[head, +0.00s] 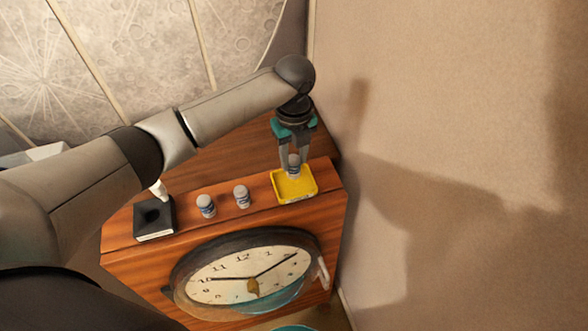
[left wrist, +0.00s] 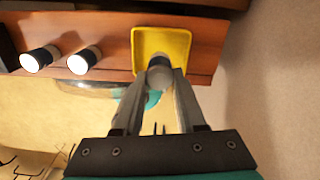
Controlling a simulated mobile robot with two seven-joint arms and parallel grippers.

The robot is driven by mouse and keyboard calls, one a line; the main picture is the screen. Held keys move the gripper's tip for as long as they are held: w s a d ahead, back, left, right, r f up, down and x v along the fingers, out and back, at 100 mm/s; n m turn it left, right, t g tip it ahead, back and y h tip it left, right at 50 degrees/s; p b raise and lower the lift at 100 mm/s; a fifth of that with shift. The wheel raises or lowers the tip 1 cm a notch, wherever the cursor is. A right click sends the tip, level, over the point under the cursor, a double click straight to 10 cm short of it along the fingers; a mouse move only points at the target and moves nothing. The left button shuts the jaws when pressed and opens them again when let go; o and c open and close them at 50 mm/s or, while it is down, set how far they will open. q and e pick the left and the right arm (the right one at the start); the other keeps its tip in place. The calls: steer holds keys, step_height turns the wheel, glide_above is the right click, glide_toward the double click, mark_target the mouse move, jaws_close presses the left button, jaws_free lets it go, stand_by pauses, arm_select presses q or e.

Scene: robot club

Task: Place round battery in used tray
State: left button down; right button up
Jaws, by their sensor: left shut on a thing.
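A round grey battery (head: 294,161) is between the fingers of my left gripper (head: 294,168), which is shut on it. In the head view the gripper points down at the yellow tray (head: 305,187), at the right end of the wooden cabinet top. In the left wrist view the held battery (left wrist: 160,76) overlaps the near edge of the yellow tray (left wrist: 178,42); my left gripper (left wrist: 161,82) grips its sides. I cannot tell whether the battery touches the tray. The tray looks otherwise empty. My right gripper is not in view.
Two similar batteries (head: 206,206) (head: 242,196) stand upright left of the tray. A black square holder (head: 154,219) is further left, with a white object (head: 158,189) behind it. A round clock (head: 247,273) is on the cabinet's front. A wall (head: 440,120) rises at right.

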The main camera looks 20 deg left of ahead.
mark_target(294, 170)
arm_select(q)
steer(key=shift+f+b, duration=0.35)
steer(key=shift+f, duration=1.9)
steer(key=shift+f, duration=0.15)
steer(key=shift+c, duration=2.4)
jaws_free()
step_height(294, 170, up, 12)
steer(key=shift+r+p, duration=0.2)
steer(key=shift+p, duration=0.7)
